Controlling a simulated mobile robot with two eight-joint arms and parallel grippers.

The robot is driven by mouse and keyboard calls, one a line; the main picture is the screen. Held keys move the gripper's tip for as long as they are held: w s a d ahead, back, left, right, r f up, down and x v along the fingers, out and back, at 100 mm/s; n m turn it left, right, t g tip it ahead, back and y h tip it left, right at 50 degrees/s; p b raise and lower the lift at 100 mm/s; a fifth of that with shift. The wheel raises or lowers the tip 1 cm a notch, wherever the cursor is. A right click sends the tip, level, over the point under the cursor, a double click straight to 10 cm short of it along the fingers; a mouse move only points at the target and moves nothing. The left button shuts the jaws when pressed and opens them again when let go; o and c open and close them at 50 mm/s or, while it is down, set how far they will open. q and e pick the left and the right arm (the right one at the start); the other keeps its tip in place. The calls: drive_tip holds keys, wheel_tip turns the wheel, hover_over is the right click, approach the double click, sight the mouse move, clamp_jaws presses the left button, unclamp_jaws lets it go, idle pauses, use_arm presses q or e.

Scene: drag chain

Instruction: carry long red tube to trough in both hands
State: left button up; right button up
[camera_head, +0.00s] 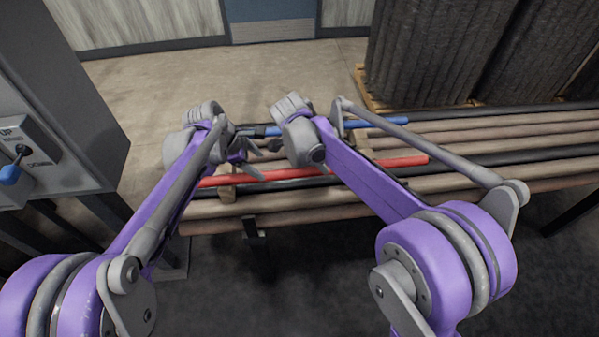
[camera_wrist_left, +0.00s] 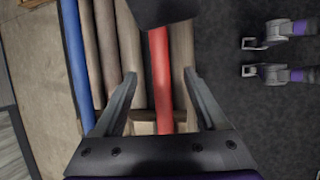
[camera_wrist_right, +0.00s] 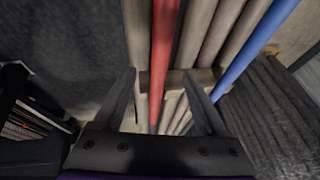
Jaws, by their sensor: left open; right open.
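The long red tube (camera_head: 270,175) lies on a rack among brown and black tubes, its middle partly hidden by my right arm. My left gripper (camera_head: 247,157) is open just above the tube's left part. In the left wrist view the red tube (camera_wrist_left: 160,75) runs between the spread fingers without being gripped. My right gripper is mostly hidden behind its wrist in the head view. In the right wrist view its fingers (camera_wrist_right: 160,77) are open, with the red tube (camera_wrist_right: 164,40) passing between them, ungripped. I cannot make out a trough.
A blue tube (camera_head: 380,123) lies on the far side of the rack. A grey cabinet with a lever (camera_head: 22,152) stands at left. Dark bundled stock (camera_head: 440,50) stands on a pallet at back right.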

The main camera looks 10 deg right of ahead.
sight(270, 173)
use_arm(q)
drive_tip(key=x, duration=0.7)
drive_tip(key=shift+w+d+f, duration=0.1)
drive_tip(key=shift+d+f, duration=0.05)
drive_tip(key=shift+f, duration=0.15)
use_arm(e)
drive_tip(key=x, duration=0.7)
drive_tip(key=shift+w+d+f, duration=0.1)
drive_tip(key=shift+f, duration=0.2)
use_arm(q)
clamp_jaws()
use_arm(e)
clamp_jaws()
